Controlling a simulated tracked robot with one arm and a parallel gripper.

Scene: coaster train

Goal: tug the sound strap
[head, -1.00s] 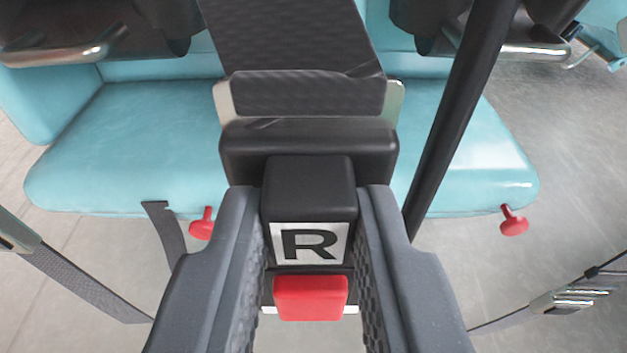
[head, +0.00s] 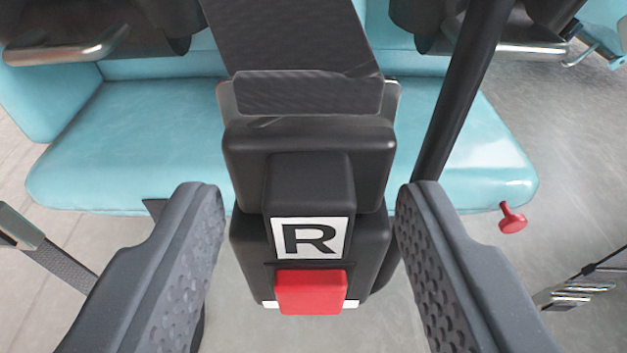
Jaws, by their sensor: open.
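A wide dark strap (head: 290,35) comes down from the top middle of the head view to a black buckle (head: 308,165). The buckle carries a white label with a black R (head: 311,238) and a red button (head: 311,291) below it. My gripper (head: 310,205) is open, one finger on each side of the buckle, with a clear gap on both sides. Nothing is held. The strap's upper end is out of view. No marking in view tells whether this is the sound strap.
A light blue seat (head: 130,140) lies behind the buckle. A black bar (head: 465,90) slants down on the right. A red knob (head: 512,218) sits under the seat's right front edge. Other straps with metal fittings hang at left (head: 50,255) and right (head: 575,292). Grey floor shows around.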

